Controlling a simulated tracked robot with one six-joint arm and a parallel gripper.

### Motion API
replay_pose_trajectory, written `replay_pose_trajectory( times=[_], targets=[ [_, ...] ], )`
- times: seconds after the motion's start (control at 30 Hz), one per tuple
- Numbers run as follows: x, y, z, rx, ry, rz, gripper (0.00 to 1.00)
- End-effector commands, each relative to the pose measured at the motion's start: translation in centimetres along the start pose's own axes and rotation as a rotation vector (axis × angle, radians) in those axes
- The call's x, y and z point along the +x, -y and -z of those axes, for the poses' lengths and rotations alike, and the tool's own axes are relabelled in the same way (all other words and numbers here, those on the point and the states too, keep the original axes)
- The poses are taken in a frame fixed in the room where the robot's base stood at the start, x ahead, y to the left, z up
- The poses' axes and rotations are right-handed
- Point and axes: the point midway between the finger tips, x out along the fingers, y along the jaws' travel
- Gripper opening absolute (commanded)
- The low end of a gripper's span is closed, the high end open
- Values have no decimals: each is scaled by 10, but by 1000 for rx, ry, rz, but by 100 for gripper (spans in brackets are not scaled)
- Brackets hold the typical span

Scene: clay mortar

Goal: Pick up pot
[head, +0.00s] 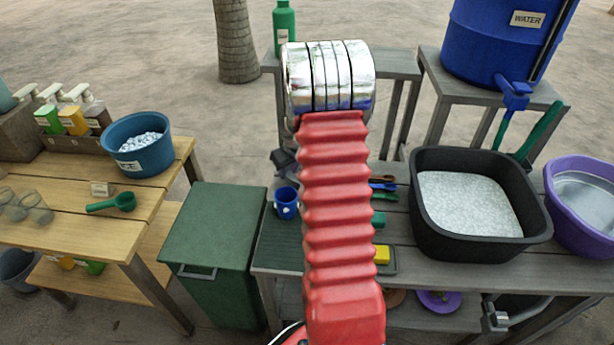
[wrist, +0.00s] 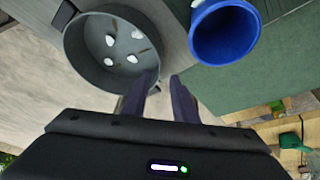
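A round dark grey pot (wrist: 75,45) shows at the upper left of the wrist view, with several small white pieces or spots inside it. I cannot pick it out in the head view, where my red arm covers part of the bench. My gripper (wrist: 164,77) is open and empty. Its left finger overlaps the pot's lower right rim in the picture; I cannot tell whether it touches. A blue cup (wrist: 224,32) stands to the right of the pot; it also shows in the head view (head: 287,203), left of my arm.
A green bin (head: 211,240) stands left of the grey bench. A black tub (head: 480,205) of pale material and a purple basin (head: 585,205) are on the right. A wooden table (head: 85,215) with a blue bowl (head: 138,144) is at left.

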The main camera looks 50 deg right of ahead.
Motion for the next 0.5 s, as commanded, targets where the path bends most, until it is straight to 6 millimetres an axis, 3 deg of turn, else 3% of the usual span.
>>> replay_pose_trajectory(
  times=[0.5],
  targets=[
    [10, 0, 0, -1, 1, 1, 26]
  ],
)
